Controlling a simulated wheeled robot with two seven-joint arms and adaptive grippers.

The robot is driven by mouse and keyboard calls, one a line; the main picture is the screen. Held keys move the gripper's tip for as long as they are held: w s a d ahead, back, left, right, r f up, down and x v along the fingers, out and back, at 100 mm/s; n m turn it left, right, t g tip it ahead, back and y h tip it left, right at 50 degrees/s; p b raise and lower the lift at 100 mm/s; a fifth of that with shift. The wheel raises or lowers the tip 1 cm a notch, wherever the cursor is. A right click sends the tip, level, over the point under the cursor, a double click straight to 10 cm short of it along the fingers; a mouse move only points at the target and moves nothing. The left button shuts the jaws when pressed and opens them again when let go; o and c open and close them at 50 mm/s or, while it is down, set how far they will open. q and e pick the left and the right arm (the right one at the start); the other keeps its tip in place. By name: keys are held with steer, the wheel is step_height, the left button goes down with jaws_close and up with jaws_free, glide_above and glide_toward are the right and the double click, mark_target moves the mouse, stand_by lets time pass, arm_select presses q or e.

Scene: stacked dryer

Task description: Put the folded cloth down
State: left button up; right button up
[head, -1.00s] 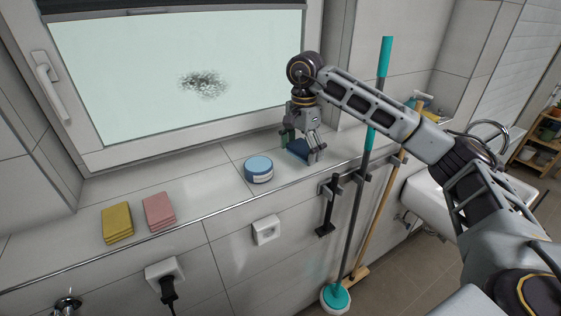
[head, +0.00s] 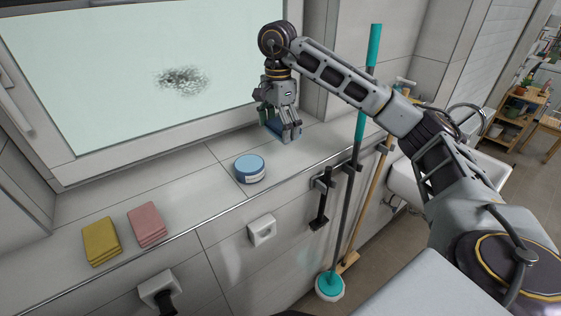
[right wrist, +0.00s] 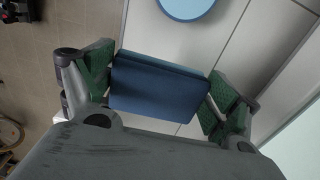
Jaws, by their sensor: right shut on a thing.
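A dark blue folded cloth (head: 279,130) is at the tiled window ledge, between the fingers of my right gripper (head: 277,121). In the right wrist view the cloth (right wrist: 160,84) lies flat between the green finger pads, one at each end. My right gripper (right wrist: 160,88) is shut on it. The cloth is low over the ledge; I cannot tell whether its underside touches. Its far side is partly hidden by the fingers in the head view. My left gripper is not in view.
A blue-lidded round tin (head: 250,168) stands on the ledge (head: 195,181) left of the cloth. A pink folded cloth (head: 147,225) and a yellow one (head: 101,241) lie farther left, with bare ledge between. A teal-handled mop (head: 366,95) and window (head: 130,70) are close by.

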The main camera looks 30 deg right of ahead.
steer(key=shift+f, duration=0.2)
glide_above(278, 164)
steer(key=shift+f+b, duration=0.4)
steer(key=shift+f, duration=2.55)
steer(key=shift+f, duration=0.1)
steer(key=shift+d+f, duration=0.1)
steer(key=shift+f, duration=1.7)
steer(key=shift+f, duration=0.15)
steer(key=o, duration=0.7)
steer(key=shift+r+p, duration=0.5)
steer(key=shift+r, duration=5.6)
